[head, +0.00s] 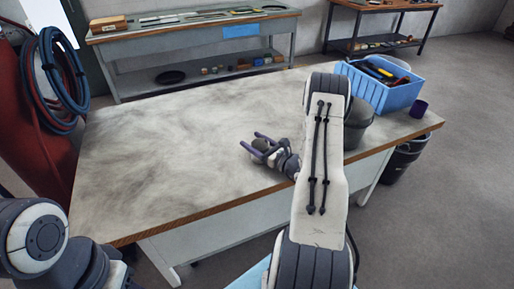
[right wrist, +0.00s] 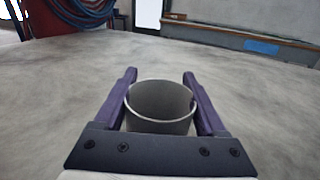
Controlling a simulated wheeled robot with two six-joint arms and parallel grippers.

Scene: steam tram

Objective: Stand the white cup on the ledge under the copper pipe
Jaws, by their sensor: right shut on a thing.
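The white cup (right wrist: 160,126) looks pale grey and is upright, its open mouth facing up, in the right wrist view. It sits between the two purple fingers of my right gripper (right wrist: 160,76), which is shut on it. In the head view my right gripper (head: 250,140) is low over the near middle of the worktable, pointing left; I cannot clearly make out the cup there. Whether the cup touches the tabletop I cannot tell. My left arm shows at the lower left of the head view, its gripper out of view. I see no ledge or copper pipe.
The worktable (head: 150,145) is mostly bare on its left. A blue crate of tools (head: 398,94), a dark grey bucket (head: 361,122) and a purple cup (head: 418,108) stand at its right end. A bench (head: 205,33) stands behind; a red cylinder with hoses (head: 38,130) is at left.

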